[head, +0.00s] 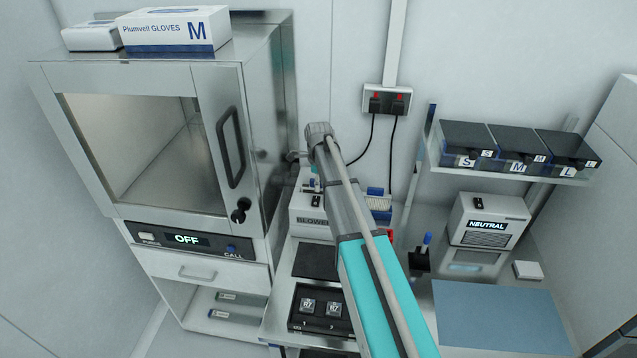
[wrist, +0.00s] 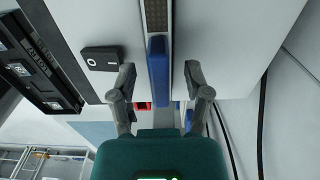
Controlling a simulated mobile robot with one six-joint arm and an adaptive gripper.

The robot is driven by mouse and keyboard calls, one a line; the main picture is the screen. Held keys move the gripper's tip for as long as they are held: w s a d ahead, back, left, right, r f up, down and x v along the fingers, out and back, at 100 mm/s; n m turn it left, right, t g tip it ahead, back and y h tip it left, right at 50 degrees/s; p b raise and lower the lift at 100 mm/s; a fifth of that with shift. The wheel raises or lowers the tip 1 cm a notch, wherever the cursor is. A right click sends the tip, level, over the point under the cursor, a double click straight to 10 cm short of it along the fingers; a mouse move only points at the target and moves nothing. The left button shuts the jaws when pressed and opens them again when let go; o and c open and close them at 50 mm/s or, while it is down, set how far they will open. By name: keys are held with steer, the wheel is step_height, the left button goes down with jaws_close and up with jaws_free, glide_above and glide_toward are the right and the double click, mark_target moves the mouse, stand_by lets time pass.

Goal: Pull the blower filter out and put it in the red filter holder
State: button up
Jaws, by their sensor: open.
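The white blower (head: 309,222) stands on the bench in the head view, partly hidden by my arm. In the wrist view its pale casing (wrist: 235,45) fills the upper part. The blower filter shows there as a blue bar (wrist: 158,72) in line with a grey grille strip. My gripper (wrist: 160,75) is open, with one finger on each side of the blue bar and a gap on both sides. The head view does not show the fingers clearly. A small red part (wrist: 143,105), perhaps the red filter holder, shows below the bar; a red patch (head: 389,236) also shows beside my arm.
A black rocker switch (wrist: 101,59) is left of the left finger. A steel oven-like cabinet (head: 255,130) stands left of the blower, and a black numbered tray (head: 306,318) lies in front. Cables hang behind. A blue-grey mat (head: 495,318) is clear at right.

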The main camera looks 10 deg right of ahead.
jaws_close()
steer(key=shift+r+p, duration=0.8)
steer(key=shift+p, duration=0.05)
stand_by(1.3)
steer(key=shift+r+p, duration=4)
